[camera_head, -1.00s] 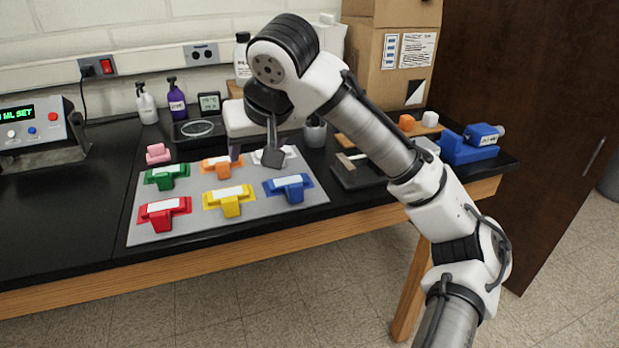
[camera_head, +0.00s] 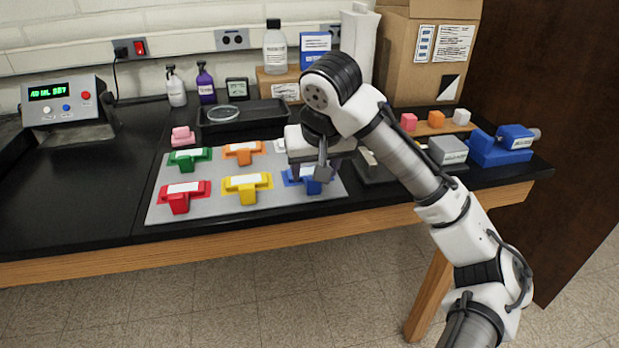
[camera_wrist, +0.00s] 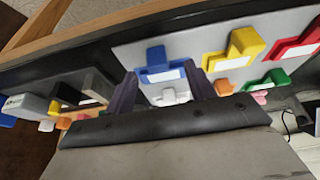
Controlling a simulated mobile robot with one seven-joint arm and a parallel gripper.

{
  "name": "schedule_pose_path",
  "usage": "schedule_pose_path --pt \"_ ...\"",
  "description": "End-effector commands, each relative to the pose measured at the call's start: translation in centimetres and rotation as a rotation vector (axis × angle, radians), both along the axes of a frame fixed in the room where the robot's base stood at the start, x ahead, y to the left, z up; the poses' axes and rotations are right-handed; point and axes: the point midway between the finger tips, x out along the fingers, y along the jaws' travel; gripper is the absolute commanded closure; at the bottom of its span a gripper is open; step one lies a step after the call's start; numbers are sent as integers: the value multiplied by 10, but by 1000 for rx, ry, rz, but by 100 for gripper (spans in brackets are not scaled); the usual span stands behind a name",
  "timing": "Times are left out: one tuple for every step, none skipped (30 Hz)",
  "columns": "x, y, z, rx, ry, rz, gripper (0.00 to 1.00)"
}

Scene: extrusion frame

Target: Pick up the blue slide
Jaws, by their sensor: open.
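The blue slide (camera_head: 312,186) is a blue T-shaped block with a white label at the front right of a grey mat (camera_head: 215,212). My gripper (camera_head: 310,170) hangs over it and hides part of it in the head view. In the wrist view the blue slide (camera_wrist: 158,64) lies beyond the fingers, and my gripper (camera_wrist: 162,88) has its two dark fingers spread wide with nothing between them. I cannot tell exactly how high the fingers are above the slide.
Beside it on the mat are yellow (camera_head: 246,188), red (camera_head: 180,195), green (camera_head: 189,159) and orange (camera_head: 243,152) slides, with a white one (camera_head: 280,146) partly hidden. A blue device (camera_head: 500,146) stands at the right. The bench front edge is near.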

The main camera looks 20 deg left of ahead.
Motion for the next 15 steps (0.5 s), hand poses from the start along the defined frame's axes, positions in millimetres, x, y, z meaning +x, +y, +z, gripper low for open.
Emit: schedule_pose_path --pt "2 -1 -5 -1 3 -2 45" --pt "4 -1 -9 -2 2 -2 45" --pt "6 -1 -15 -2 3 -3 45" --pt "7 0 -20 -2 3 -2 45" --pt "9 -1 -24 -2 3 -3 45" --pt "11 1 -30 -1 3 -3 45" --pt "12 2 -34 -1 3 -3 45" --pt "13 3 -37 -2 2 -2 45" --pt "14 4 -40 0 2 -2 45" --pt "15 4 -42 0 2 -2 45" --pt "15 5 -44 0 2 -2 45" --pt "16 5 -45 -1 2 -1 45" --pt "16 5 -46 -2 1 -1 45" --pt "16 5 -46 -1 1 -1 45" --pt "16 5 -46 0 1 -1 45"
